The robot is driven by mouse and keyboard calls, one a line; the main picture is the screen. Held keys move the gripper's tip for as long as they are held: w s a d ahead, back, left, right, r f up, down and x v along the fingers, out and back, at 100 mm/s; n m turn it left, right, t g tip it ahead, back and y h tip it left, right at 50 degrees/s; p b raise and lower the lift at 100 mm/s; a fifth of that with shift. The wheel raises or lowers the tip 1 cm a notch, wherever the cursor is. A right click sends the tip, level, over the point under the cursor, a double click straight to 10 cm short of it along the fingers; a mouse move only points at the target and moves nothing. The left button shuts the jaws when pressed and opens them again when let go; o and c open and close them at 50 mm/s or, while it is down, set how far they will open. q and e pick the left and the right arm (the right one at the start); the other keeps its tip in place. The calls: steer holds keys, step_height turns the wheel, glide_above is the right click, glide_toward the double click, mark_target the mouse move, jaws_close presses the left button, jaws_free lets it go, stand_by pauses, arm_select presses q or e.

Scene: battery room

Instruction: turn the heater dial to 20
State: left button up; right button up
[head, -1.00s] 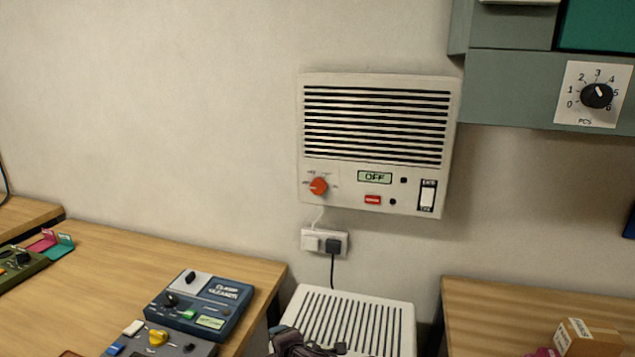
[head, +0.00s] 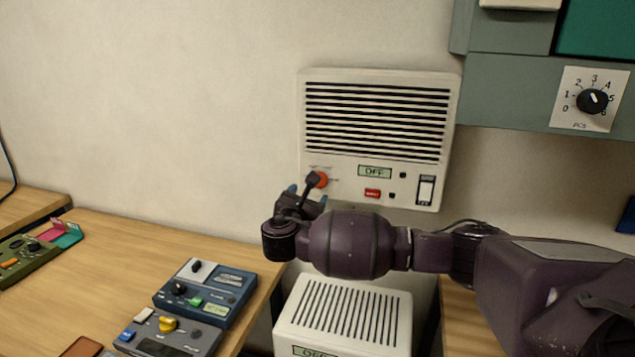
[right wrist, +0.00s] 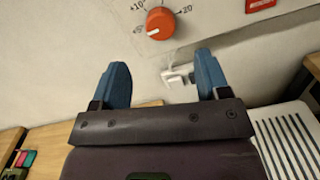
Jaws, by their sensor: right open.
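The white wall heater (head: 378,120) has an orange-red dial (head: 321,180) at its lower left and a small display reading OFF (head: 375,172). The right wrist view shows the dial (right wrist: 160,23) with scale marks including 10 and 20; its white pointer line is on the left side. My right gripper (head: 304,190) is close to the dial in the head view and partly covers it. In the right wrist view, its two blue fingers (right wrist: 162,80) are spread, with nothing between them, and the dial lies just beyond the fingertips. My left gripper is out of view.
A wall socket with plugs (right wrist: 180,76) is below the heater. A second white vented unit (head: 345,310) stands lower down. A wooden bench with devices (head: 207,290) is at left. A grey cabinet with a numbered knob (head: 592,101) hangs at upper right.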

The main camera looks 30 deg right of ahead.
steer(key=x, duration=0.8)
steer(key=shift+w+d+p, duration=0.25)
steer(key=shift+p, duration=0.05)
steer(key=c, duration=0.9)
